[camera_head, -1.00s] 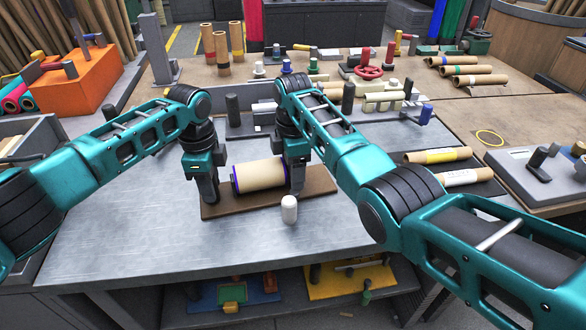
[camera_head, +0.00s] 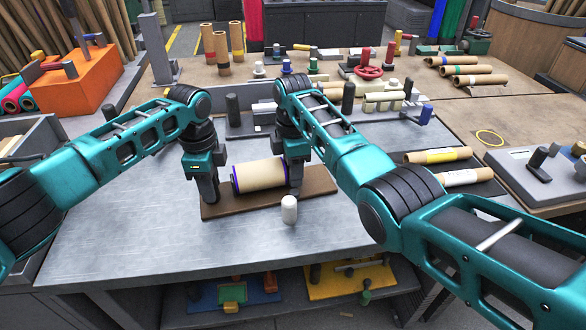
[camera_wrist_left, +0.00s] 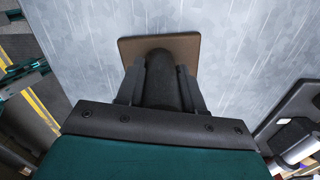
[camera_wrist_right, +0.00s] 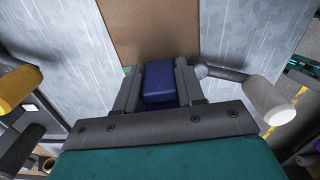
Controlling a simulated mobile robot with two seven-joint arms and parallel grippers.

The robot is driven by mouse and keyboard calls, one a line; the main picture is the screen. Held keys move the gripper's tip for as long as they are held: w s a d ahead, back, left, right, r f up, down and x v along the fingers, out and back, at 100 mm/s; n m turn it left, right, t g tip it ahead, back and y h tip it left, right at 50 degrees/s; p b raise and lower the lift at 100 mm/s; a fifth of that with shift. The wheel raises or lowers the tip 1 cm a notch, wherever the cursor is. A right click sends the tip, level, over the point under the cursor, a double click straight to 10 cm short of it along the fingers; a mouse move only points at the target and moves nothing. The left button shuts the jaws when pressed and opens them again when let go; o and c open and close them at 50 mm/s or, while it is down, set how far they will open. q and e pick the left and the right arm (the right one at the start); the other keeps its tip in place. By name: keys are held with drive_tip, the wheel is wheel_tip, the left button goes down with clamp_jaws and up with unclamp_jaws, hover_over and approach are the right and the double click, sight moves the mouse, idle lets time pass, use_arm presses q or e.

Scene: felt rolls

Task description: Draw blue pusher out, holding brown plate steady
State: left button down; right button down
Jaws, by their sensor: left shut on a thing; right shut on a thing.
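The brown plate (camera_head: 322,183) lies flat on the grey metal table. A cream roll with blue-edged ends (camera_head: 262,175) lies along it between my grippers. My left gripper (camera_head: 208,192) is at the plate's left end, shut on a dark rounded post (camera_wrist_left: 162,78) that stands over the plate, as the left wrist view shows. My right gripper (camera_head: 297,184) is at the roll's right end, shut on the blue pusher (camera_wrist_right: 160,82). In the head view the fingers mostly hide the pusher. How far the pusher reaches into the roll is hidden.
Behind is a grey rack with a dark post (camera_head: 233,110). Brown rolls (camera_head: 437,156) lie at the right. The table's front left is clear.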

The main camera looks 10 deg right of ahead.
sight(323, 177)
use_arm(q)
drive_tip(key=shift+f, duration=0.1)
use_arm(e)
drive_tip(key=d, duration=0.5)
drive_tip(key=w+d, duration=0.1)
drive_tip(key=d, duration=0.1)
drive_tip(key=shift+d, duration=0.25)
drive_tip(key=c, duration=0.7)
unclamp_jaws()
drive_tip(key=shift+s, duration=0.1)
wheel_tip(323, 177, up, 12)
drive_tip(key=shift+r, duration=0.1)
